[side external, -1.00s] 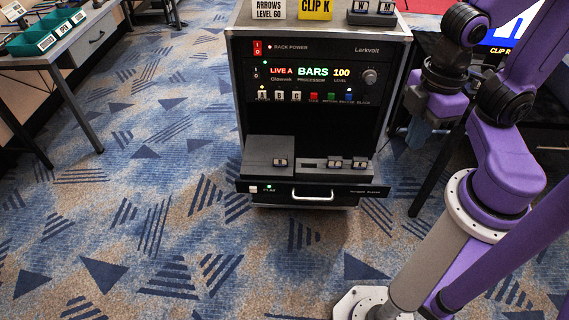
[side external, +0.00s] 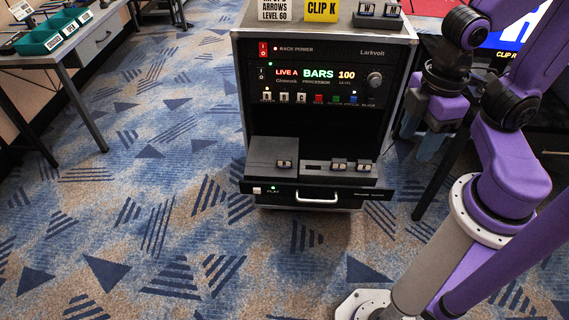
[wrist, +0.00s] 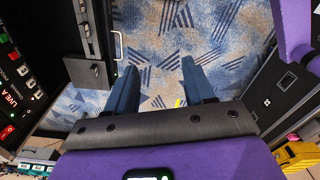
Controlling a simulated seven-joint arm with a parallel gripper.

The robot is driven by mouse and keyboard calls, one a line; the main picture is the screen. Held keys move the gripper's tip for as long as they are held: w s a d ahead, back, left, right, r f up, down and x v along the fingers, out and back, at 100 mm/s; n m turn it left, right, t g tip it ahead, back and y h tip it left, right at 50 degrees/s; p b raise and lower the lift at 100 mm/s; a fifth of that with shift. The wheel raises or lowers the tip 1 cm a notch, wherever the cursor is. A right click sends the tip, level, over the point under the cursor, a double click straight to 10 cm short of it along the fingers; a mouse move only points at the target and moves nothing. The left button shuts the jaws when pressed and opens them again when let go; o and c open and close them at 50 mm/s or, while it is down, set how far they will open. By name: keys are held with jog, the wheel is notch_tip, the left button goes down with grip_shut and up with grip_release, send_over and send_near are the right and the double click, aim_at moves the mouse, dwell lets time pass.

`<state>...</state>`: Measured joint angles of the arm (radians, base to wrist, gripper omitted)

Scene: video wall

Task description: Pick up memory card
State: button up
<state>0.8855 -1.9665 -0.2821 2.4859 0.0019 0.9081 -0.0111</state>
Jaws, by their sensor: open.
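No object is clearly identifiable as the memory card. Small dark pieces with pale labels sit on the rack's pulled-out shelf in the side view: one piece (side external: 285,164) on the left block and a pair (side external: 351,164) on the right. Two more, marked W (side external: 366,10) and N (side external: 391,10), sit on top of the rack. My gripper (wrist: 158,85) is open, with two blue fingers apart and nothing held between them. In the side view, my gripper (side external: 424,146) hangs to the right of the rack, clear of the shelf and partly hidden by the arm.
The rack (side external: 320,75) has lit displays and buttons. Its shelf has a front handle (side external: 317,199). A yellow CLIP K sign (side external: 322,11) stands on top. A table with green trays (side external: 42,40) is at the far left. Carpet (side external: 150,210) is open in front.

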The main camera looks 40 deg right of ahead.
jog(key=w+a+f+m, duration=0.15)
jog(key=w+a, duration=0.35)
jog(key=w, duration=0.5)
jog(key=m, duration=0.2)
send_over(285, 158)
notch_tip(285, 158, down, 16)
notch_tip(285, 158, down, 12)
jog(key=shift+w+d+r, duration=0.1)
jog(key=shift+w, duration=0.05)
jog(key=shift+f, duration=2.75)
grip_shut()
